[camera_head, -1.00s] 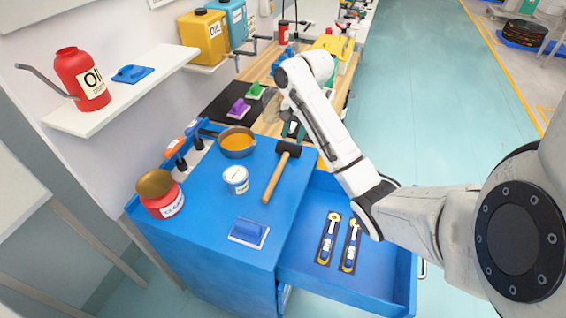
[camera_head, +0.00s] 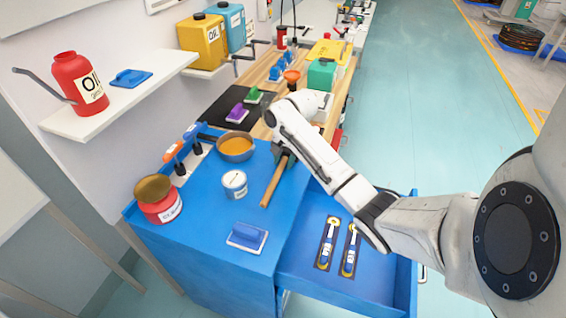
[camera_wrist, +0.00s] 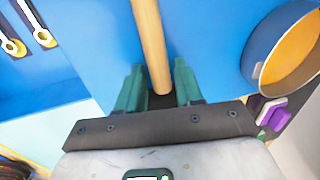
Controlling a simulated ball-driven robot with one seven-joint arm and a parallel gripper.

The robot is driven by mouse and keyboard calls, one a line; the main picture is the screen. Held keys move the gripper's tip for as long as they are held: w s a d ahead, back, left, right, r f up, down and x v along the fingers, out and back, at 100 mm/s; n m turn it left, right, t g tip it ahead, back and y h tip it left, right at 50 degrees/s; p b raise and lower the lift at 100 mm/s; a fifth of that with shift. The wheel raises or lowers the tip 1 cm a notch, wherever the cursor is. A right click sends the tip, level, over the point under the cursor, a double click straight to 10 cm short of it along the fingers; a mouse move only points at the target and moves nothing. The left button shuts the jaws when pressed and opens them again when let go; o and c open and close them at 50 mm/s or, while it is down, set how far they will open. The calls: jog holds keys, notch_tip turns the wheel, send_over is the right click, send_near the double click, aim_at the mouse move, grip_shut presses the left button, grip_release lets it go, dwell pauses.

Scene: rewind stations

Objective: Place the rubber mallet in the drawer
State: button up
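The rubber mallet (camera_head: 275,183) lies on the blue cabinet top, its wooden handle pointing toward the front. In the head view its black head is hidden behind my arm. In the wrist view the handle (camera_wrist: 151,42) runs between the green fingers of my gripper (camera_wrist: 159,68), with a dark part of the mallet lower between them. The fingers are apart, with a gap on each side of the handle. In the head view my gripper (camera_head: 285,154) is partly hidden at the mallet's head end. The drawer (camera_head: 298,262) is pulled open at the cabinet's right and holds two yellow-and-blue tools.
On the cabinet top are a pan of orange content (camera_head: 236,147), a white can (camera_head: 235,184), a red tin (camera_head: 160,200) and a blue brush (camera_head: 247,237). The drawer floor has free room left of the two tools (camera_head: 338,245). A workbench stands behind.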

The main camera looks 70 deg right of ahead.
grip_shut()
jog(key=shift+r, duration=0.1)
dwell(0.4)
